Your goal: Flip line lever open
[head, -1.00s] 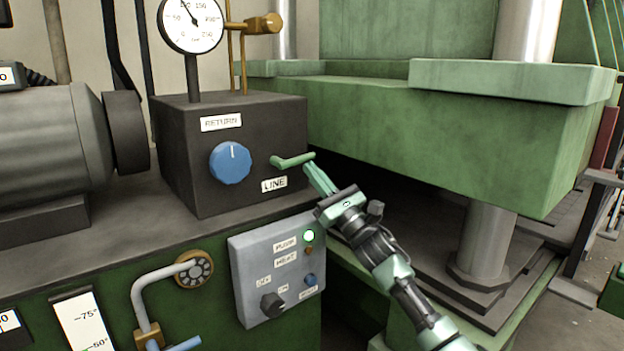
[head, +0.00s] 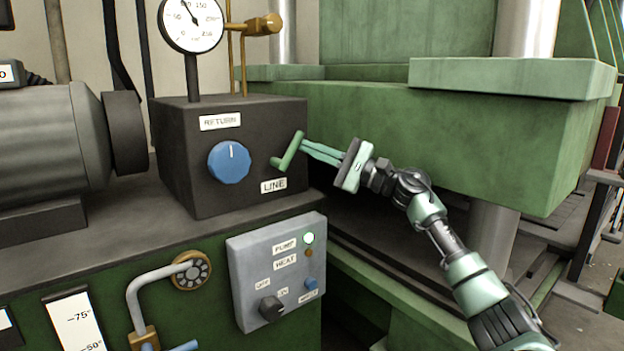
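The green line lever (head: 288,153) is on the front face of the dark block (head: 185,185), just above the LINE label (head: 273,185). It slants up and to the right from its pivot. My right gripper (head: 306,149) comes in from the right, with its fingertips at the lever's right side, touching it or very close. The fingers lie close together; I cannot tell whether they grip anything. My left gripper is not in view.
A blue RETURN knob (head: 229,161) is left of the lever. A pressure gauge (head: 192,24) stands on the block. A grey control panel (head: 277,270) is below. A large green press bed (head: 450,140) is behind my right arm.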

